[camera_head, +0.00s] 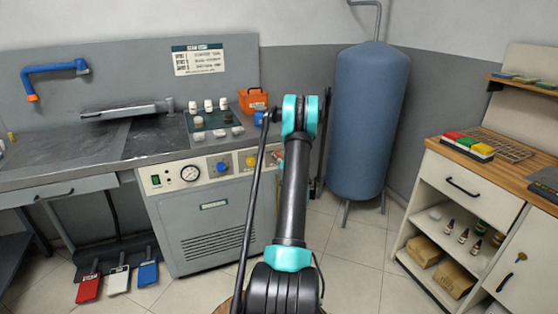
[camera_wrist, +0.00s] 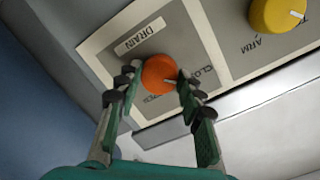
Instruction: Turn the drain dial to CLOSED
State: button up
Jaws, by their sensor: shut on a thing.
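The orange drain dial (camera_wrist: 158,72) sits on the beige panel under a label reading DRAIN (camera_wrist: 140,34). My gripper (camera_wrist: 157,86) has one finger on each side of the dial and is shut on it. The dial's small white mark is at its right side in the wrist view, facing the partly covered lettering that begins CLO (camera_wrist: 203,74). More lettering below the dial is partly hidden by the fingers. In the head view my arm hides the gripper, and the dial cannot be made out clearly.
A yellow dial (camera_wrist: 277,14) labelled ARM is close to the drain dial. In the head view, the grey machine (camera_head: 215,220) carries a gauge (camera_head: 190,173) and a blue knob (camera_head: 222,167). A blue tank (camera_head: 369,120) stands to the right. The floor (camera_head: 350,240) in front is clear.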

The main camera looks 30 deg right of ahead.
jog(key=o, duration=1.2)
jog(key=shift+c, duration=0.2)
jog(key=shift+s, duration=0.1)
jog(key=s, duration=0.7)
jog(key=shift+a+r, duration=0.4)
jog(key=shift+s, duration=0.1)
